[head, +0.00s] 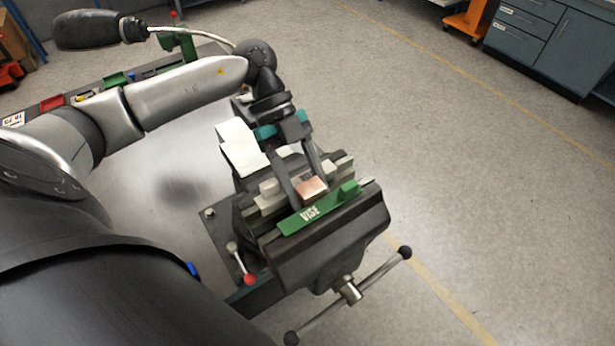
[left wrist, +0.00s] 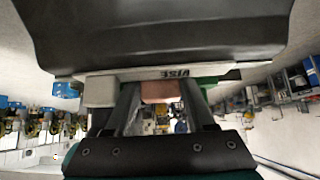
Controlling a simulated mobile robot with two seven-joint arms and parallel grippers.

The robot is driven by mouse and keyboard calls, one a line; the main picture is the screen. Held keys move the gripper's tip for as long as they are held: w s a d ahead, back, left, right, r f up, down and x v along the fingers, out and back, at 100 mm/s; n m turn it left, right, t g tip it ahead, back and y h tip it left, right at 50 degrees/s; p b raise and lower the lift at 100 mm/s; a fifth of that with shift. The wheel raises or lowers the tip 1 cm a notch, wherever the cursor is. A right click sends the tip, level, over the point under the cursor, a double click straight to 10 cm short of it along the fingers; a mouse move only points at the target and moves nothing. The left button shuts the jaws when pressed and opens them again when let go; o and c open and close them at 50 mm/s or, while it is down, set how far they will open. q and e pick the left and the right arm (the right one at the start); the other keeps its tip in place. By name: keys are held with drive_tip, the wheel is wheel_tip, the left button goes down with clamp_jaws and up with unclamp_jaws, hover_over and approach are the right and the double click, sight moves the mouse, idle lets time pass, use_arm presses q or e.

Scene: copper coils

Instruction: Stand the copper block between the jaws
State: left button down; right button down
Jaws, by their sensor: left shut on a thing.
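The copper block (head: 311,188) is at the vise jaws, held between the two fingers of my left gripper (head: 309,191). Its flat copper top shows in the head view, and one copper face shows between the fingers in the left wrist view (left wrist: 160,91). The vise (head: 335,246) is dark grey, with pale jaw pieces (head: 268,204) and a green strip marked VISE (head: 312,211). The block's lower part is hidden, so I cannot tell whether it rests on anything. My right gripper is not in view.
The vise handle (head: 378,273) sticks out at the front. A red-tipped lever (head: 243,266) stands left of the vise. White sheets (head: 240,147) lie behind it. A bench with coloured bins (head: 115,79) is at upper left.

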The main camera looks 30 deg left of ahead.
use_arm(q)
drive_tip(key=shift+w+a, duration=0.15)
drive_tip(key=shift+a, duration=0.1)
drive_tip(key=shift+c, duration=1.8)
unclamp_jaws()
drive_tip(key=shift+o, duration=1)
drive_tip(key=shift+w, duration=0.1)
drive_tip(key=shift+f, duration=0.1)
